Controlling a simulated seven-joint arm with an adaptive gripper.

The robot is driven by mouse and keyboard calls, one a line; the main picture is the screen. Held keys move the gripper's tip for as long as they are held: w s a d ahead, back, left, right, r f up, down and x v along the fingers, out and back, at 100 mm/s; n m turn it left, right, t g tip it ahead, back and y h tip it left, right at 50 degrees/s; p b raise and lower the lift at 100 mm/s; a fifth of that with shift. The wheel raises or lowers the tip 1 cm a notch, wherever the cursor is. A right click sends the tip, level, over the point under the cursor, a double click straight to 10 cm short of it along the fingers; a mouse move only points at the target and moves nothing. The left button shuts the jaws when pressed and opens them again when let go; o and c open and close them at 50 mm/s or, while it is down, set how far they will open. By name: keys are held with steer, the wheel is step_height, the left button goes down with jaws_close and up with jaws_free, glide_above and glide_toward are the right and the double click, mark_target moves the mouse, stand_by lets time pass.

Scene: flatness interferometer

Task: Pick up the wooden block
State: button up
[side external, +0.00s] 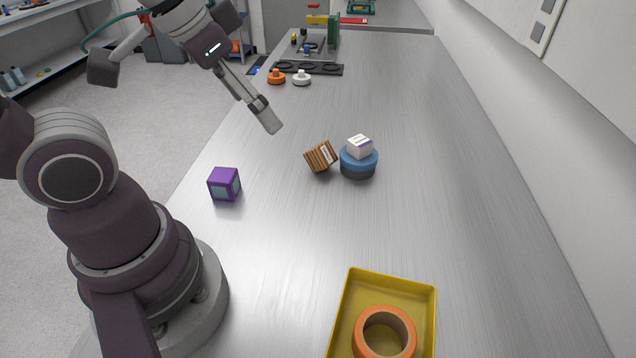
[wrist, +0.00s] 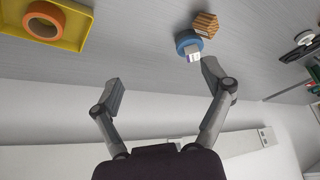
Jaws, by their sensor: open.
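The wooden block (side external: 320,157) is brown and ridged, with a pale label on one side. It sits tilted-looking on the metal bench, just left of a blue and grey round piece (side external: 359,163) that bears a small white box (side external: 359,146). In the wrist view the wooden block (wrist: 206,24) shows at the top, beside the blue piece (wrist: 188,41). My gripper (side external: 266,120) is up and to the left of the block in the side view, apart from it. In the wrist view my gripper (wrist: 164,84) has its fingers wide apart with nothing between them.
A purple cube (side external: 224,184) with a teal face stands on the bench (side external: 470,200) left of the block. A yellow tray (side external: 431,300) at the front holds an orange ring (side external: 385,314). Orange and white knobs (side external: 302,78) stand farther back. The right side is clear.

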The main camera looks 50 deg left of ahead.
steer(key=w+a+r+m+g, duration=0.25)
steer(key=w+m, duration=0.25)
steer(key=w, duration=0.4)
steer(key=m+g, duration=0.3)
steer(key=m, duration=0.7)
glide_above(321, 144)
steer(key=f, duration=1.1)
steer(key=shift+w+a+f, duration=0.2)
steer(key=shift+w+a, duration=0.05)
steer(key=f, duration=1)
steer(key=shift+s+d+f, duration=0.25)
steer(key=shift+s+f, duration=0.05)
steer(key=shift+f, duration=0.05)
steer(key=c, duration=1.3)
steer(key=shift+r, duration=0.1)
